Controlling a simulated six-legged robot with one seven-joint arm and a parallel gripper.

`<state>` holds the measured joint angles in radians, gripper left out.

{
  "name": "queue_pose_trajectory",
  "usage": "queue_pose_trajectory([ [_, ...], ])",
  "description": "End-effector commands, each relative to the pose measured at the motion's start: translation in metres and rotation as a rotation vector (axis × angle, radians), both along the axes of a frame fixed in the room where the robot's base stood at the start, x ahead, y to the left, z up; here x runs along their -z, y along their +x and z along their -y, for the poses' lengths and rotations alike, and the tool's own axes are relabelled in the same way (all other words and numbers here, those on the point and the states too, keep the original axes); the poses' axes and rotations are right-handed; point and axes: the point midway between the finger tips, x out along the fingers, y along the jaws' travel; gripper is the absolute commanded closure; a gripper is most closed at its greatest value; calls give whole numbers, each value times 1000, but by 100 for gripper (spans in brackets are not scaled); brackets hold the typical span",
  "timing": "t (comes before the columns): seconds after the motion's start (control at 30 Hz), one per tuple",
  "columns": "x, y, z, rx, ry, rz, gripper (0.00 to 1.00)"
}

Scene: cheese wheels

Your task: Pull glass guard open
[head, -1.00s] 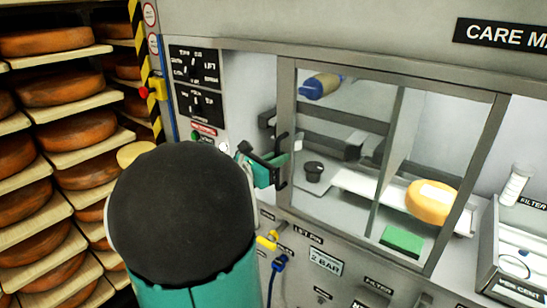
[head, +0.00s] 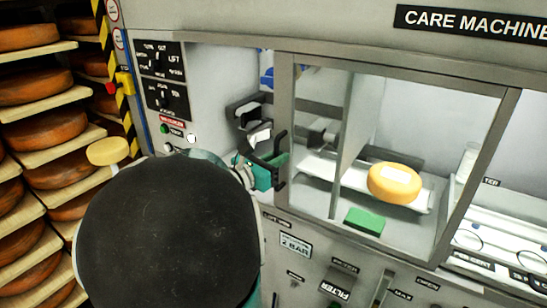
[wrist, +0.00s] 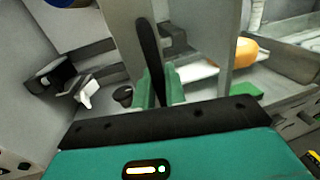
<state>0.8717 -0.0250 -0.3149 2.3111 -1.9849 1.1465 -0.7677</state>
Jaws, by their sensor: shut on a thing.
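The glass guard (head: 285,95) is a grey-framed sliding pane on the front of the care machine. Its black upright handle (head: 281,165) sits at the left post, and it also shows in the wrist view (wrist: 149,45). My gripper (head: 268,170) is shut on the handle; its green fingers stand on either side of the bar in the wrist view (wrist: 158,90). The guard covers the bay with the cheese, and the bay's left part lies uncovered left of the post. My arm hides part of the machine's lower left front.
Behind the glass are an orange cheese wheel (head: 396,184) on a white rail and a green block (head: 364,221). A control panel (head: 160,80) is left of the bay. Racks of cheese wheels (head: 40,90) stand at far left. A tray (head: 510,240) is at right.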

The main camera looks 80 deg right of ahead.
Motion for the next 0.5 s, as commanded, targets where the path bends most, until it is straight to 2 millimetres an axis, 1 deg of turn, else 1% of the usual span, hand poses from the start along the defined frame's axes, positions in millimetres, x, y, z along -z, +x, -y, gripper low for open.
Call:
queue_pose_trajectory([
  [0.37, 0, -1, 0, 2, -1, -1, 100],
  [0.4, 0, -2, 0, 2, -1, -1, 82],
  [0.47, 0, -2, -1, 2, -1, -1, 70],
  [0.5, 0, -2, -1, 2, -1, -1, 70],
])
